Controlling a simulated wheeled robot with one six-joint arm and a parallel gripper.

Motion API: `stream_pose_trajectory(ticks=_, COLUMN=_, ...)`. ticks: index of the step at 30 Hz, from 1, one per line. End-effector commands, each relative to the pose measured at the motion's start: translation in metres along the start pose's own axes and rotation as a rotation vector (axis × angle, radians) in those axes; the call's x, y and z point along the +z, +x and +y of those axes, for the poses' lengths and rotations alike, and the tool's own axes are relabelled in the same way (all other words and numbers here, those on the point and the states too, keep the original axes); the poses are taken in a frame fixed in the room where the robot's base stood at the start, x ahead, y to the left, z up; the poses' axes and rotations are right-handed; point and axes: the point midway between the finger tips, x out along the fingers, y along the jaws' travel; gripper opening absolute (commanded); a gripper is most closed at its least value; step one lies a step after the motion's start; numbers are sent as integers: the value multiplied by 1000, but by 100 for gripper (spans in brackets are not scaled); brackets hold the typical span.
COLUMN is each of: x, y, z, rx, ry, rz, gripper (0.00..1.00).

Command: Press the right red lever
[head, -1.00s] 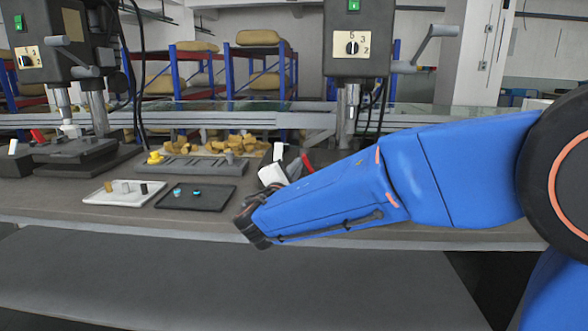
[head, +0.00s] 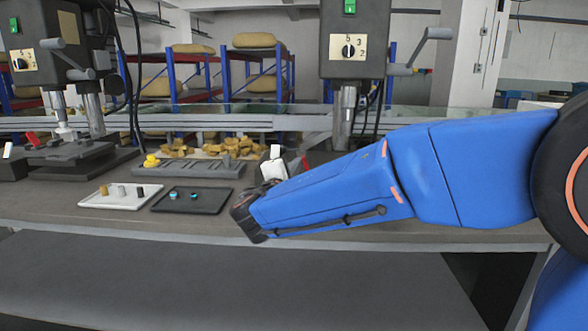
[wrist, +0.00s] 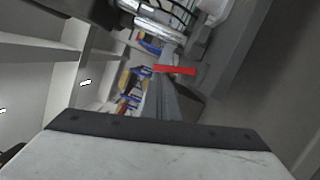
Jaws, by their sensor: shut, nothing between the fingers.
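The right red lever (head: 304,162) shows in the head view as a small piece just behind my blue arm; the rest of it is hidden. In the wrist view the red lever (wrist: 174,70) is a short bar above the centre, beyond my gripper. My gripper (head: 274,168) is white and partly hidden behind the dark end of my arm, left of the lever. It is shut and empty. In the wrist view its pale body with a dark front edge (wrist: 160,130) fills the bottom. I cannot tell any contact with the lever. Another red lever (head: 33,138) stands at the far left.
A drill-press-like machine (head: 350,50) stands behind my arm, and another (head: 60,70) at left. A white tray (head: 120,205), a dark tray (head: 192,210) and a grey tray with yellow pieces (head: 190,169) lie on the bench left of my gripper. Bare bench (head: 60,210) runs along the front.

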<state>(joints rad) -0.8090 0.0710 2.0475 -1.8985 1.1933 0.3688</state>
Motion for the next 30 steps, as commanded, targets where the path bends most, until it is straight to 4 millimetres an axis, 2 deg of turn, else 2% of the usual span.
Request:
stream_pose_trajectory(ticks=15, x=24, y=6, z=8, rx=-111, ry=445, rz=-1, gripper=0)
stream_pose_trajectory(ticks=23, x=22, y=6, z=8, rx=-109, ry=436, rz=0, gripper=0)
stream_pose_trajectory(ticks=30, x=12, y=13, z=22, rx=-109, ry=437, rz=-5, gripper=0)
